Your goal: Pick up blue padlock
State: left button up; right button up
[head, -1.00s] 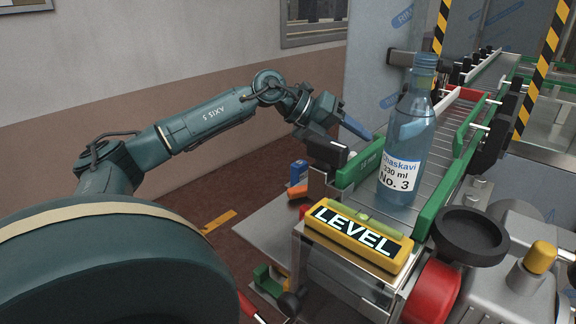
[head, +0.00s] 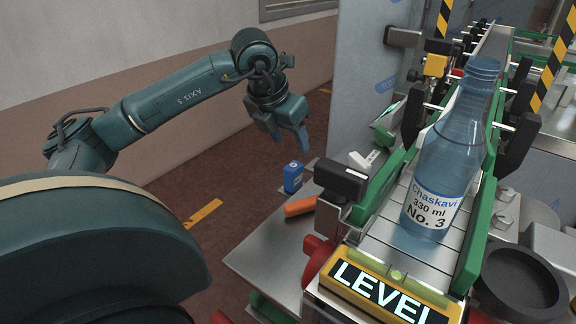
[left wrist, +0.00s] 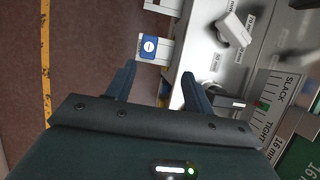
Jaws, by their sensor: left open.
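The blue padlock (head: 292,177) stands near the far-left edge of the metal shelf beside the conveyor. In the left wrist view what looks like the padlock (left wrist: 148,47) shows a blue face with a round white mark, just beyond the fingertips. My left gripper (head: 290,138) points down, open and empty, above and a little behind the padlock in the head view. Its two blue fingers (left wrist: 158,73) are spread in the wrist view, with the padlock ahead of the gap, apart from both. My right gripper is not in view.
An orange object (head: 300,206) lies on the metal shelf (head: 262,250) near the padlock. A black-topped block (head: 342,180) and the green conveyor rail (head: 378,188) stand to the right. A blue bottle (head: 447,160) stands on the conveyor, behind a yellow level (head: 385,290).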

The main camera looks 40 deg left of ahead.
aim_at(293, 165)
pick_arm(q)
jog(key=shift+y, duration=0.3)
jog(key=x, duration=0.5)
jog(key=a+x, duration=0.1)
jog(key=x, duration=0.2)
jog(key=shift+s+a+p+x, duration=0.1)
jog(key=shift+p+x, duration=0.1)
jog(key=shift+x, duration=1.15)
jog(key=shift+s+a+p+x, duration=0.1)
jog(key=shift+p+x, duration=0.05)
jog(key=shift+x, duration=1.15)
jog(key=shift+f, duration=0.1)
jog(key=shift+c, duration=0.4)
jog(key=c, duration=1.1)
